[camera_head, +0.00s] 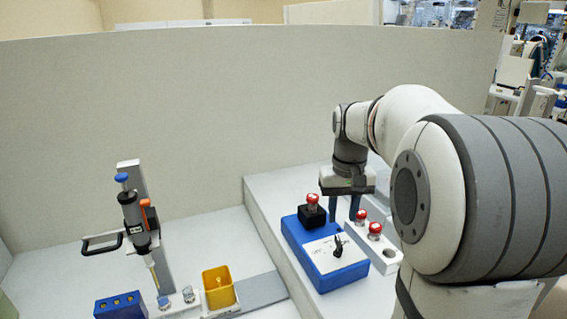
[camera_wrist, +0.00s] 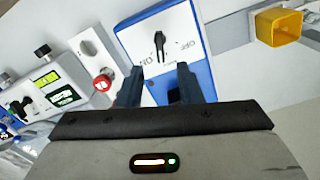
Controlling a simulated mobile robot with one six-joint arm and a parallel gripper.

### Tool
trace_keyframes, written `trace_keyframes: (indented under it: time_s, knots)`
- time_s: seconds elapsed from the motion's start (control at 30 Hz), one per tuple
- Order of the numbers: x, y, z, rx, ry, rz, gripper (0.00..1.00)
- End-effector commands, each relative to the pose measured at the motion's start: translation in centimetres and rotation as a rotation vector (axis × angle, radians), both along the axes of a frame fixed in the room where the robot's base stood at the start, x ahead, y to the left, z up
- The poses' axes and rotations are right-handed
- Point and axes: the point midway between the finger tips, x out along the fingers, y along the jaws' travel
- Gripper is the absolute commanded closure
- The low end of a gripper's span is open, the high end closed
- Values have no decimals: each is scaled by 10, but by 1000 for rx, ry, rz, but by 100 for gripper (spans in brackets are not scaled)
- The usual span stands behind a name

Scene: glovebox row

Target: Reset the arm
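My arm reaches in from the right in the head view, with my gripper (camera_head: 344,208) pointing down above the raised bench. In the wrist view my gripper (camera_wrist: 157,84) has its two dark fingers apart, with nothing between them. Just past the fingertips is a blue box (camera_head: 349,269) with a white top plate and a black rotary switch (camera_head: 338,246). The switch also shows in the wrist view (camera_wrist: 159,44), between ON and OFF labels. A red button (camera_head: 312,199) on a black block sits at the box's far end; in the wrist view my gripper hides that end.
A white panel with red knobs (camera_head: 375,229) stands right of the blue box. On the lower floor at left are a pipette-like tool on a stand (camera_head: 137,213), a blue rack (camera_head: 121,306) and a yellow cup (camera_head: 218,287). A tall grey wall (camera_head: 200,100) closes the back.

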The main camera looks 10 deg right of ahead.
Motion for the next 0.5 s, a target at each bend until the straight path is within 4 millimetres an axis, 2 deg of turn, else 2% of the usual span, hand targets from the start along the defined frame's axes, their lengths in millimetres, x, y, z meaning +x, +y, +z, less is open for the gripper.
trace_keyframes:
  time_s: [0.17, 0.3, 0.5]
  knots:
    - [-26, 21, 0, -7, -32, 23, 67]
    - [-71, 52, -8, -16, -92, 60, 67]
    - [-134, 83, -33, -19, -172, 105, 67]
